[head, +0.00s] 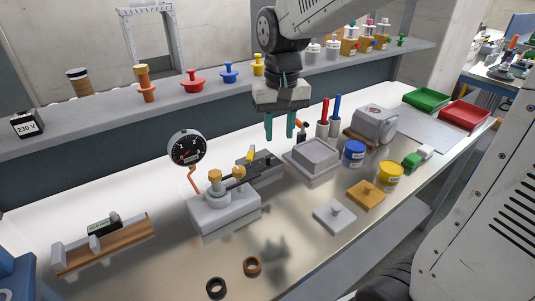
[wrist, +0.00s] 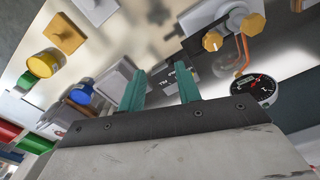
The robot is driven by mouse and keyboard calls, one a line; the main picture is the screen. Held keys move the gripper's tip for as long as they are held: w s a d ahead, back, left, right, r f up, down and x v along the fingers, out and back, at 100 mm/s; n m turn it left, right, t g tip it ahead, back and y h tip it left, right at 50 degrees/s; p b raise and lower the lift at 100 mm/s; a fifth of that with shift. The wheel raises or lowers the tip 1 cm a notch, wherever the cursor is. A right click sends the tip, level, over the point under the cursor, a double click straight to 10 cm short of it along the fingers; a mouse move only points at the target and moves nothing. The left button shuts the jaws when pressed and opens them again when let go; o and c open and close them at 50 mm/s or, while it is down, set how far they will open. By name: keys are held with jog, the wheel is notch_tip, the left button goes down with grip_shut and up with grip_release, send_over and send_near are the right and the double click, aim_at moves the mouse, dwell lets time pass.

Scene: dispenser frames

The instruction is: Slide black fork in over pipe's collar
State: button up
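A dark rail block (head: 262,167) with a yellow lever (head: 250,155) lies on the bench. From it a black fork-like piece (head: 233,184) reaches left towards a grey block (head: 225,212) that carries orange knobs (head: 215,176) and short round fittings. Which fitting is the pipe's collar, and whether the fork touches it, I cannot tell. My gripper (head: 281,127) hangs above and right of the rail block, its two teal fingers apart and empty. In the wrist view the open fingers (wrist: 160,80) point towards the dark block (wrist: 179,77), partly hidden behind them; an orange knob (wrist: 212,41) shows beyond.
A dial gauge (head: 187,148) on an orange tube stands behind the grey block. A grey lidded box (head: 311,157), blue tin (head: 353,153) and red and blue markers (head: 329,116) stand to the right. A wooden rack (head: 105,247) lies left. Dark and brown rings (head: 216,288) lie in front.

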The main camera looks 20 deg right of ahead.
send_over(268, 157)
notch_tip(268, 157, down, 2)
jog(key=shift+s+f, duration=0.1)
jog(key=shift+f, duration=0.45)
notch_tip(268, 157, down, 7)
jog(key=shift+f, duration=0.1)
